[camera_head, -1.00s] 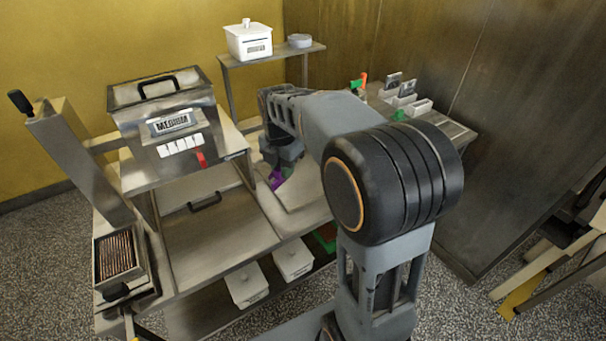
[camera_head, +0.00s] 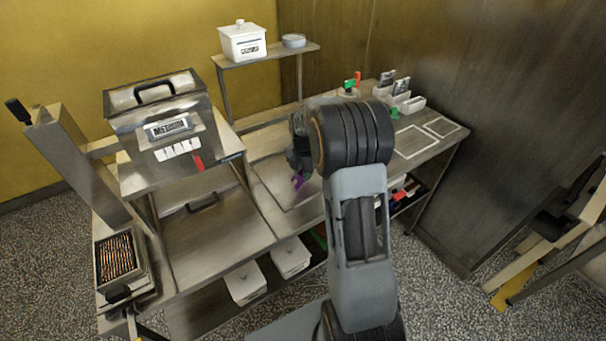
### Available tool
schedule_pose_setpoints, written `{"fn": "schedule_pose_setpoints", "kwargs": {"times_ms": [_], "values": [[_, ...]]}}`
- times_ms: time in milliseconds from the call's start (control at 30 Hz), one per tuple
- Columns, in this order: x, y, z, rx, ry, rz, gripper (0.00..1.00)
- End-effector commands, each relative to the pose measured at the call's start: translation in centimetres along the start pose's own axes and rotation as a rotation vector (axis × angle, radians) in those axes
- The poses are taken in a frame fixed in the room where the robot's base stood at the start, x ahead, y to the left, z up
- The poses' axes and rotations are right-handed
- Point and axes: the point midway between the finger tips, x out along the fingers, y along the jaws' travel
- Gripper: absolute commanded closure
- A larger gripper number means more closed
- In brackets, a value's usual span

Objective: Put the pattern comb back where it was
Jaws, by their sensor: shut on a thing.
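My gripper (camera_head: 299,171) is shut on a small purple piece (camera_head: 298,183), which looks like the pattern comb. It holds the piece over the right part of the steel worktop, above or beside a pale flat slab (camera_head: 272,182). Only a little of the piece shows below the jaws, so its shape and any contact with the slab cannot be told. A small holder with green and orange pieces (camera_head: 352,84) stands behind my arm at the back of the worktop.
Two white-outlined rectangles (camera_head: 416,141) mark bare worktop on the right. White bins with dark cards (camera_head: 400,92) stand behind them. The MEDIUM-labelled machine (camera_head: 160,130) stands left. A raised shelf (camera_head: 270,53) holds a white lidded tub (camera_head: 242,40).

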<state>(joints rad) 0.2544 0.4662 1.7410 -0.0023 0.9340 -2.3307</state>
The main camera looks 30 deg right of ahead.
Motion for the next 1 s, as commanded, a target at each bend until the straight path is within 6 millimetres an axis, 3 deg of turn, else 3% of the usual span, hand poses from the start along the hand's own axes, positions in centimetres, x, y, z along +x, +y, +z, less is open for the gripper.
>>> {"fn": "schedule_pose_setpoints", "kwargs": {"times_ms": [133,567,600,833,1000], "values": [[1.1,0.0,-0.1,0.000,0.000,0.000,0.98],[1.6,0.0,-0.1,0.000,0.000,0.000,0.98],[1.5,0.0,-0.1,0.000,0.000,0.000,0.73],[1.4,0.0,-0.1,0.000,0.000,0.000,0.52],[1.4,0.0,-0.1,0.000,0.000,0.000,0.52]]}}
